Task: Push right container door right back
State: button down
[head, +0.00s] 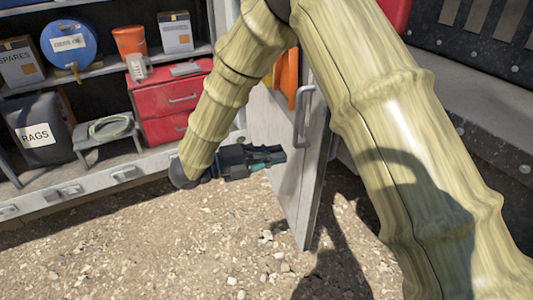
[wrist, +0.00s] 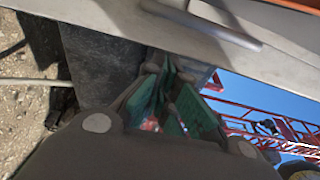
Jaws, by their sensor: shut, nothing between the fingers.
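The right container door (head: 311,165) stands swung open, out from the container, with a vertical bar handle (head: 304,115) on its face. It also shows in the wrist view as a pale panel (wrist: 110,28) across the top, close to my fingers. My gripper (head: 280,155) is at the left side of the door, low down, with its fingers pointing right toward the door face. In the wrist view its green finger pads (wrist: 165,100) are close together with nothing held. I cannot tell whether the fingertips touch the door. My arm hides the door's upper part in the head view.
Gravel ground (head: 150,245) is clear in front. A dark grey metal structure (head: 480,100) stands right of the door.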

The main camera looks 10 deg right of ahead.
aim_at(318, 146)
jog(key=d, duration=0.3)
jog(key=w+d+p, duration=0.1)
jog(key=d, duration=0.2)
jog(key=d+p, duration=0.1)
jog(key=d, duration=0.2)
jog(key=shift+w, duration=0.2)
